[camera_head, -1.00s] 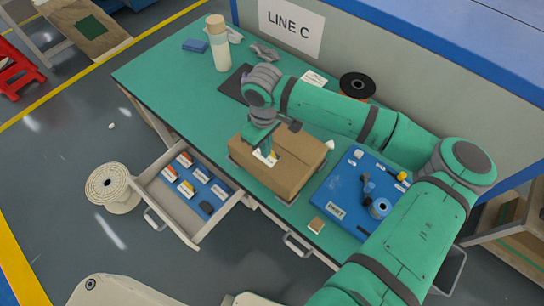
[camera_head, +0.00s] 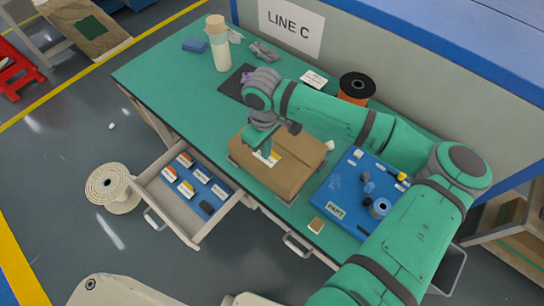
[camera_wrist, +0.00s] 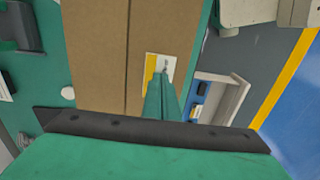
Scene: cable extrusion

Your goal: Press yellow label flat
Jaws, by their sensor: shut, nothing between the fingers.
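My gripper (camera_head: 264,153) is shut and empty, pointing down over the label. In the wrist view its closed fingertips (camera_wrist: 164,76) overlap the label and hide part of it. I cannot tell whether they touch it.
A blue panel (camera_head: 340,190) with small parts lies right of the box. An open drawer (camera_head: 222,214) with several small items juts out at the front. An orange-black spool (camera_head: 356,88), a bottle (camera_head: 218,45) and a dark mat (camera_head: 236,88) stand or lie behind. The green table (camera_head: 165,75) is clear at left.

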